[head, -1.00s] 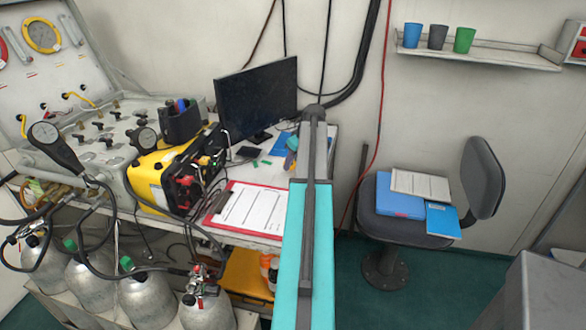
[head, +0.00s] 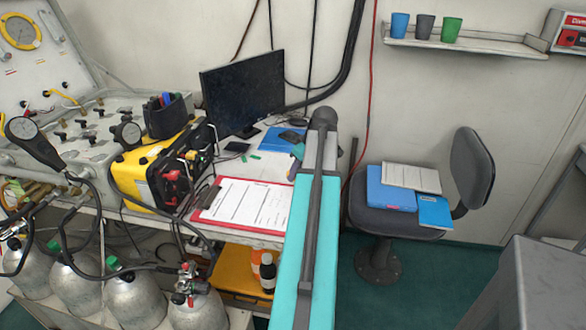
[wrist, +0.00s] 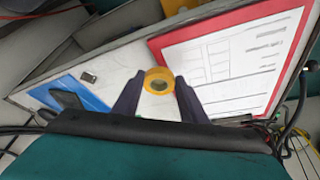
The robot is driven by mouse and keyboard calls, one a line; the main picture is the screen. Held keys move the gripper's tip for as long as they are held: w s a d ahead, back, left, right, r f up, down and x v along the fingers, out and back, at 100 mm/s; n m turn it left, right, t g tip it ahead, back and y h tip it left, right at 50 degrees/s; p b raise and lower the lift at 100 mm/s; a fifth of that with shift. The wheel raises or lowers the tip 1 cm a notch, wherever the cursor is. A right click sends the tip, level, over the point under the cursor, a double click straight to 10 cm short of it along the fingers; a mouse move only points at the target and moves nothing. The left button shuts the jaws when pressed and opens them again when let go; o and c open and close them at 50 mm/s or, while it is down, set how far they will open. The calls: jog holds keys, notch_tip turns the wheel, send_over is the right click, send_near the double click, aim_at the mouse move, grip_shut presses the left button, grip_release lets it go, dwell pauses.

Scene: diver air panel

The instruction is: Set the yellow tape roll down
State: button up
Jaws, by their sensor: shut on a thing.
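The yellow tape roll (wrist: 159,80) shows in the wrist view between the two dark fingers of my gripper (wrist: 158,88), which is shut on it. Behind the roll is the pale desk top (wrist: 121,70); the wrist view does not make clear whether the roll touches it. In the head view my own turquoise arm reaches toward the desk and hides most of my gripper, and I cannot make out the roll there.
On the desk, a red clipboard (head: 199,214) with white paper lies left of my arm, and a monitor (head: 243,92) stands behind. A yellow case (head: 140,180) is further left. A chair (head: 471,170) holding folders stands right. Bare desk shows near the clipboard.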

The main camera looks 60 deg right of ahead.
jog(key=shift+s+a+r, duration=0.15)
jog(key=shift+s+a, duration=0.55)
jog(key=shift+s, duration=0.3)
